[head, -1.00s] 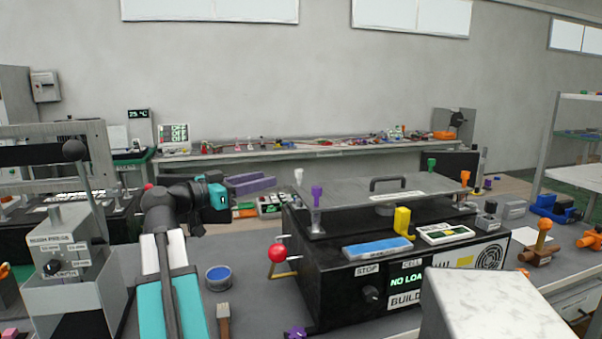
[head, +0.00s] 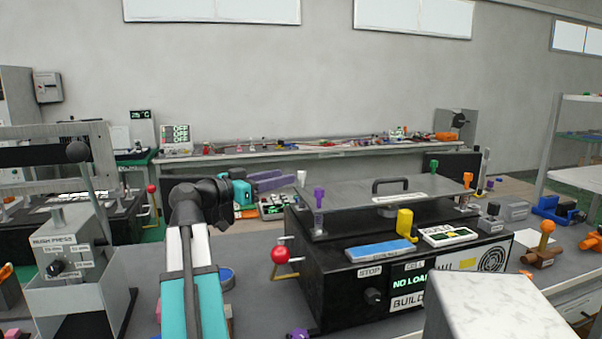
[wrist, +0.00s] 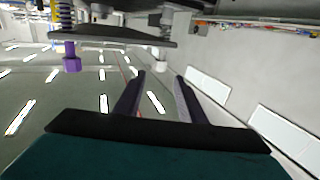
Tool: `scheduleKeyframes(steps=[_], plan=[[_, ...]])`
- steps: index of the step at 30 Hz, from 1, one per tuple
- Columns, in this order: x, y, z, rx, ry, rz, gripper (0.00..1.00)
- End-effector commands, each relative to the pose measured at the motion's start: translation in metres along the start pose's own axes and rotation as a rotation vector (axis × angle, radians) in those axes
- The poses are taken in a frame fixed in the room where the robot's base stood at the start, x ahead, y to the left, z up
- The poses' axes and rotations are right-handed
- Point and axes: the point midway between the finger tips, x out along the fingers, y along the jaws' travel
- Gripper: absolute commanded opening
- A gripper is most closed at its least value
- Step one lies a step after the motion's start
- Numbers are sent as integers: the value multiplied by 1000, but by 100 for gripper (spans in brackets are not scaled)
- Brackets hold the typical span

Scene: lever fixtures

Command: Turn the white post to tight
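The white post (head: 301,178) stands at the back left corner of the metal plate on the black machine; its pale head also shows in the wrist view (wrist: 162,57), where the scene looks upside down. A purple post (head: 319,195) stands at the near left corner and shows at the left of the wrist view (wrist: 72,60). My gripper (head: 289,180) is to the left of the white post, level with its head. In the wrist view its two fingers (wrist: 160,76) are apart with nothing between them, the white post beyond their tips. I cannot tell whether they touch it.
The metal plate (head: 350,203) carries a black handle (head: 389,184); green and orange posts stand at its right. A red ball lever (head: 281,254) sticks out at the machine's left. A yellow lever (head: 405,222) stands at its front. A mush press (head: 68,245) stands at left.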

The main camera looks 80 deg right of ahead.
Motion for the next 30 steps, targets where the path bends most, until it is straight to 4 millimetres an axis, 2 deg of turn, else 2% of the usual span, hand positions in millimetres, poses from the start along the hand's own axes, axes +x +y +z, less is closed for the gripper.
scheduleKeyframes(steps=[15, 21, 30], plan=[[68, -1, 0, -1, -1, 2, 36], [80, -1, 0, 0, -1, 0, 36], [82, -1, 0, 0, -1, -1, 36]])
